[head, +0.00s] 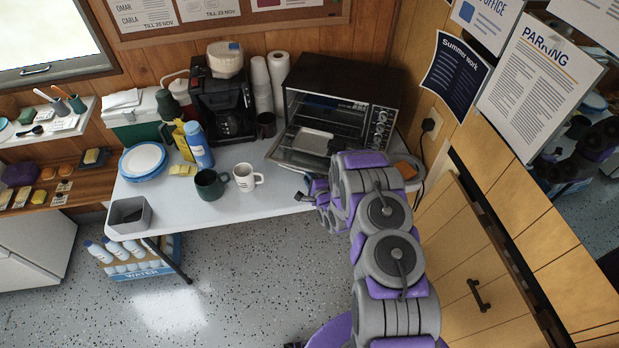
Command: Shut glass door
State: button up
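The glass door (296,158) belongs to the black toaster oven (345,82) at the back right of the white table. The door is folded down and open, so the oven's inside shows, with a metal tray (312,141) at the front of the opening. My gripper (307,190) is at the table's front edge, in front of the lowered door and close to its right part. My purple and grey arm reaches up to it from the lower right and hides part of the table. The gripper is small here, and I cannot tell whether it touches the door.
A white mug (247,178) and a dark green mug (209,184) stand left of the gripper. A coffee maker (227,105) and paper rolls (278,80) stand left of the oven. A wooden cabinet (470,270) is close on the right. The floor in front is open.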

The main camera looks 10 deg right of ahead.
grip_shut()
dwell(0.3)
